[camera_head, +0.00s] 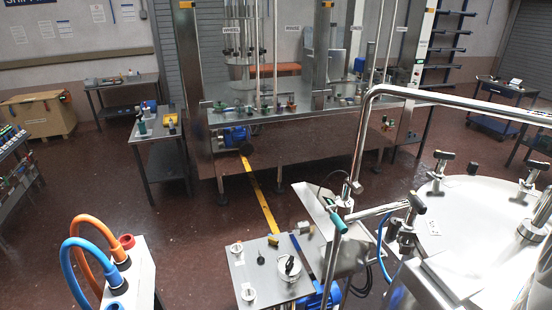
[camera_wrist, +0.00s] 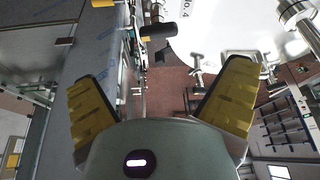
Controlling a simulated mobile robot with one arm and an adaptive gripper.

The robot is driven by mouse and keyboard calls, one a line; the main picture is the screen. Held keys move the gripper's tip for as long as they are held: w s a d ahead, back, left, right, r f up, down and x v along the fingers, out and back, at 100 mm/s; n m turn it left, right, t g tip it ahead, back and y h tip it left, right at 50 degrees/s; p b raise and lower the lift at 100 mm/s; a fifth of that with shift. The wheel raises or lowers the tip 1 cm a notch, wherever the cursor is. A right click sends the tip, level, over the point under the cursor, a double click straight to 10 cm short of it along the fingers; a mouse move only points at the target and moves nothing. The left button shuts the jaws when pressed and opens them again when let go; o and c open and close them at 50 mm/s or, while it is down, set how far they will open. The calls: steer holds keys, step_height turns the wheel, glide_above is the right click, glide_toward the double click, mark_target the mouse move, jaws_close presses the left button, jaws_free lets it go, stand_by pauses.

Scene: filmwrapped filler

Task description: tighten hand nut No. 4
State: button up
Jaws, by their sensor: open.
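In the wrist view my gripper (camera_wrist: 164,70) is open, its two yellow-padded fingers wide apart with nothing between them. Ahead of the fingertips, near the top edge, is a hand nut with a black bar handle (camera_wrist: 158,32), apart from both fingers. A label reading "No 4" (camera_wrist: 190,22) is on the white surface beside it. In the head view the round white tank lid (camera_head: 465,205) at the right carries several T-handled hand nuts, one at its near left edge (camera_head: 415,204). Number labels there are too small to read. My gripper is not distinguishable in the head view.
A bent steel pipe (camera_head: 440,95) arches over the lid. A small metal table (camera_head: 262,280) stands in front, beside a white box with orange and blue hoses (camera_head: 135,275). A steel machine (camera_head: 300,130) stands behind.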

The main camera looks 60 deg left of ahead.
steer(key=b+x, duration=0.5)
steer(key=x, duration=0.4)
steer(key=shift+d, duration=0.2)
steer(key=shift+w+f, duration=0.15)
steer(key=shift+f, duration=0.1)
steer(key=shift+p+x, duration=0.4)
steer(key=shift+x, duration=0.6)
steer(key=c, duration=1.2)
steer(key=shift+f+b, duration=0.1)
steer(key=shift+b, duration=0.5)
